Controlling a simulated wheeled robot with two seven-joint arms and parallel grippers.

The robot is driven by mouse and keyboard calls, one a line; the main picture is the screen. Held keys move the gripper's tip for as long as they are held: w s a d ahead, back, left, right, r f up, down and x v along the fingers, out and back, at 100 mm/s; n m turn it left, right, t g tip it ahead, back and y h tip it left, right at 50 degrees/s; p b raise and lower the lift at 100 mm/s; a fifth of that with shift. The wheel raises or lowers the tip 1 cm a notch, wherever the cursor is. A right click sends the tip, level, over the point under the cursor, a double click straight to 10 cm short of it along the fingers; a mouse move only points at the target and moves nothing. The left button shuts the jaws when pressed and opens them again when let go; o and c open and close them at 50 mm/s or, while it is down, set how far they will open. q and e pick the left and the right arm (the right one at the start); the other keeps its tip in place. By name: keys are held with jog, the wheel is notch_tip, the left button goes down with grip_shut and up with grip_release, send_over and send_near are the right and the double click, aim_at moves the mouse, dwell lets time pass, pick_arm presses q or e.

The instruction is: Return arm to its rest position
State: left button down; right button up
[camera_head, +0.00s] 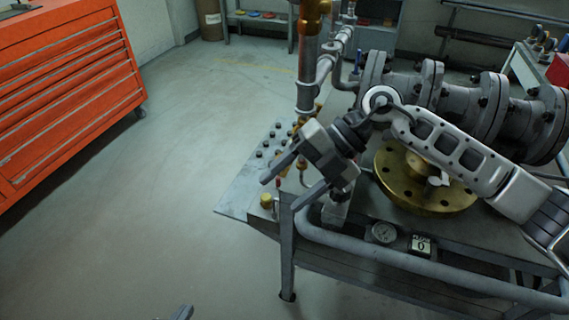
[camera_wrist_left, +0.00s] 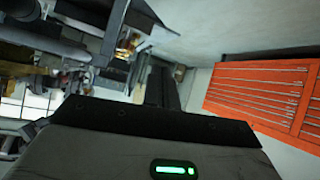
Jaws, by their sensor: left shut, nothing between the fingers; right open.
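My right arm comes in from the right over the workbench, in front of the grey flanged valve pipe (camera_head: 430,88). My right gripper (camera_head: 285,192) is open and empty, its fingers pointing down-left near the bench's left end. A brass flanged disc (camera_head: 400,190) lies on the bench below that arm, partly hidden by it. Only a small tip of my left gripper (camera_head: 183,313) shows at the bottom edge of the head view, over bare floor. In the left wrist view, the dark fingers of my left gripper (camera_wrist_left: 160,88) are together with nothing between them.
The bench (camera_head: 238,198) has a tubular front rail (camera_head: 400,262), a dial gauge (camera_head: 384,233) and a small counter box marked 0 (camera_head: 421,245). Vertical pipes (camera_head: 308,70) stand at its left end. An orange tool cabinet (camera_head: 70,90) stands at left. The floor between is clear.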

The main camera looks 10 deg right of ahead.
jog(key=s+a+r+m+t+y, duration=0.3)
jog(key=a+r+m+t+y, duration=0.15)
jog(key=a+y, duration=0.4)
jog(key=w+d+f+m+t+h, duration=0.1)
jog(key=d+f+m+t+h, duration=0.5)
jog(key=m, duration=0.5)
jog(key=w+d+f+m+t+h, duration=0.1)
jog(key=d+f+m+t+h, duration=0.4)
jog(key=m+t, duration=0.45)
pick_arm(q)
jog(key=f, duration=0.2)
jog(key=shift+s+a+f, duration=0.15)
jog(key=shift+a+f, duration=0.2)
pick_arm(e)
jog(key=s+d+f+m+g+h, duration=0.2)
jog(key=s+f+m+g, duration=0.1)
jog(key=f, duration=0.4)
jog(key=s+d+f+m+g+h, duration=0.2)
jog(key=s+f+m+g, duration=0.1)
jog(key=s+f, duration=0.4)
jog(key=shift+s+f+g+h, duration=0.2)
jog(key=shift+s+g+h, duration=0.15)
jog(key=shift+s+g, duration=0.45)
jog(key=shift+w, duration=0.1)
